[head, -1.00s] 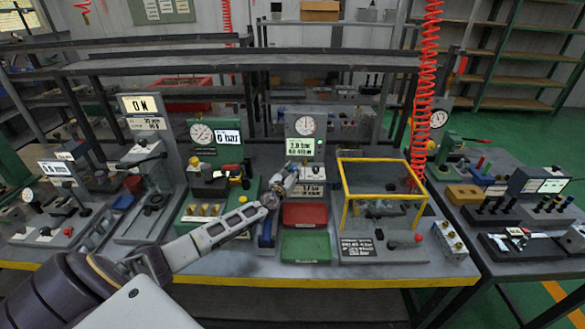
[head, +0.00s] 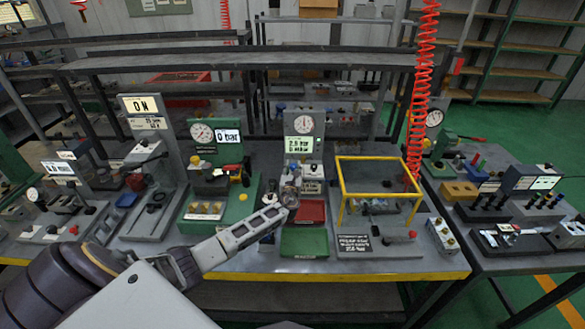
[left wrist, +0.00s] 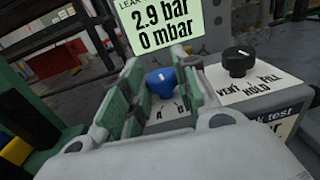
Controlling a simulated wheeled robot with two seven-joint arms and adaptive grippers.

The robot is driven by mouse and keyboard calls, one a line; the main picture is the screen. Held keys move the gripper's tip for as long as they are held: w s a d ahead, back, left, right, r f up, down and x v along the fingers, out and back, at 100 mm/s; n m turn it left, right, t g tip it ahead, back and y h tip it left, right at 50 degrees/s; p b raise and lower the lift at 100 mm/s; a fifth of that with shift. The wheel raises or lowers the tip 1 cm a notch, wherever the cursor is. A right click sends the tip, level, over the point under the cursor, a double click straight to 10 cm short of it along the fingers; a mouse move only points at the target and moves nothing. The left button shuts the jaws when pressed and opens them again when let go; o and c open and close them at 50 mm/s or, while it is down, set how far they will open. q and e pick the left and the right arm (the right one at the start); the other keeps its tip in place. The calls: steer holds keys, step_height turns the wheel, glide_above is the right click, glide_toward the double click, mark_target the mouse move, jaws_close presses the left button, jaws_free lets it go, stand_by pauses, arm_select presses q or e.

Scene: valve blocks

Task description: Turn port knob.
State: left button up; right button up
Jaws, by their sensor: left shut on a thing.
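A blue knob (left wrist: 160,82) sits on a pale plate with letters, partly hidden, in the left wrist view. My left gripper (left wrist: 158,98) has its green-padded fingers on both sides of the blue knob and is shut on it. In the head view my left gripper (head: 290,188) is at the front of the leak test unit (head: 303,120), and the knob is hidden there. A black knob (left wrist: 238,62) on a plate marked VENT, HOLD and FILL stands just right of the fingers. The display (left wrist: 160,25) reads 2.9 bar and 0 mbar. My right gripper is not in view.
Red (head: 311,212) and green (head: 304,243) trays lie in front of the unit. A yellow frame (head: 378,161) stands to the right. A green gauge station (head: 213,140) reading 0 bar stands to the left. Bench space close to the gripper is tight.

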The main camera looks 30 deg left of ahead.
arm_select(q)
steer(key=shift+w+d+n+g+y, duration=0.15)
steer(key=shift+n+g+y, duration=0.65)
steer(key=shift+y, duration=0.4)
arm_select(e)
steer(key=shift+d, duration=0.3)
arm_select(q)
steer(key=shift+n+y, duration=0.3)
steer(key=o, duration=1)
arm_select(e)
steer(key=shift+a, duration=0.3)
arm_select(q)
steer(key=shift+v, duration=6.05)
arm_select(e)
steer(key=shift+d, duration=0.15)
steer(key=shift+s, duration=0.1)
